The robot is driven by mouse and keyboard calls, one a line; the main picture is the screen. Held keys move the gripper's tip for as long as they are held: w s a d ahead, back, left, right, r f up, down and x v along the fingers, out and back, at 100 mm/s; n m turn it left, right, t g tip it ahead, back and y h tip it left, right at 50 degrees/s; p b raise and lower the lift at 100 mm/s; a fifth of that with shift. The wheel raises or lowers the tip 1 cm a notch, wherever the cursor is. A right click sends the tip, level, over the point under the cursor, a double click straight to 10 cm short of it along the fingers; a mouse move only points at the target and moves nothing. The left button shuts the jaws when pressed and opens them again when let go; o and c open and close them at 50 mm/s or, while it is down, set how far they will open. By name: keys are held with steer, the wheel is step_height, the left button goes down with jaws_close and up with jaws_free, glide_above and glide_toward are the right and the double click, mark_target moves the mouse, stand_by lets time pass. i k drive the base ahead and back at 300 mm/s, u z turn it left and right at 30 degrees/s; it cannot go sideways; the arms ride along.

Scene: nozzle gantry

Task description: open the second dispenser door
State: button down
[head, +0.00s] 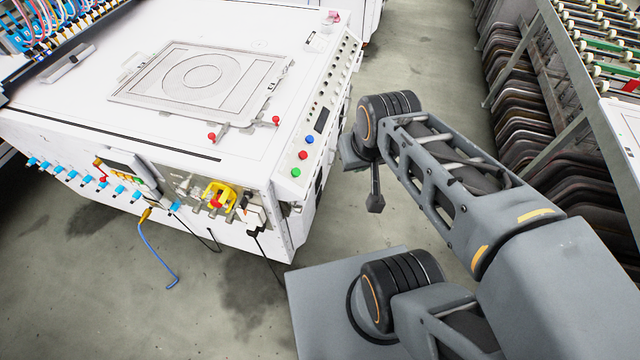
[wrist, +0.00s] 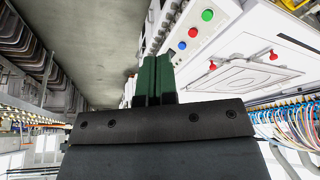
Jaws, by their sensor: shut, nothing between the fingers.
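My gripper (wrist: 156,60) shows in the wrist view as two dark green fingers side by side, shut and empty. It points toward the side of a white machine (head: 255,170), which also shows in the wrist view (wrist: 245,40). No contact between the fingers and the machine can be seen. In the head view my arm reaches from the right, and its far end is beside the machine's right corner, over the floor. I cannot make out a dispenser door, or which one is second, in either view.
A blue cable (head: 158,256) hangs to the floor. A rack of dark curved panels (head: 515,110) stands right. Grey floor (head: 425,60) lies between.

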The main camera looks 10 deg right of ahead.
mark_target(299, 225)
steer(key=i, duration=0.2)
steer(key=u, duration=0.05)
steer(key=k, duration=0.55)
steer(key=z, duration=1)
steer(key=i, duration=1.25)
steer(key=u, duration=0.8)
steer(key=i, duration=0.3)
steer(key=u, duration=0.35)
